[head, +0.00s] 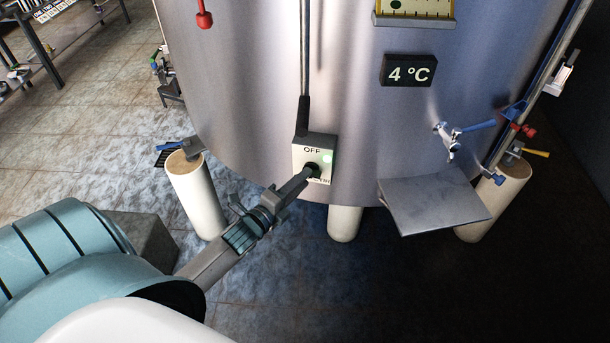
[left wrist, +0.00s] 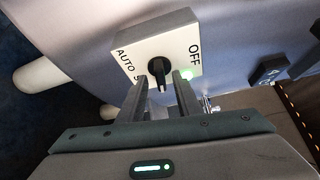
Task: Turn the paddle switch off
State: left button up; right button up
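The paddle switch is a pale box (head: 299,158) low on the steel tank, with OFF printed at its top and a lit green spot. In the left wrist view the box (left wrist: 190,38) shows OFF at right, AUTO at left and partly hidden lettering below. Its black knob (left wrist: 158,68) stands out from the face; I cannot tell which label it points to. My left gripper (head: 304,174) is at the lower part of the box. In the left wrist view its fingers (left wrist: 161,88) are apart, with the knob's lower end between their tips; contact is unclear. My right gripper is not in view.
The steel tank (head: 250,90) stands on pale legs (head: 195,195). A grey plate (head: 435,203) and a blue-handled valve (head: 455,135) stick out at right. A display (head: 408,71) reads 4 °C.

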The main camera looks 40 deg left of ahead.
pick_arm(q)
jog(key=shift+w+d, duration=0.1)
jog(key=shift+w, duration=0.85)
jog(key=shift+c, duration=0.7)
grip_shut()
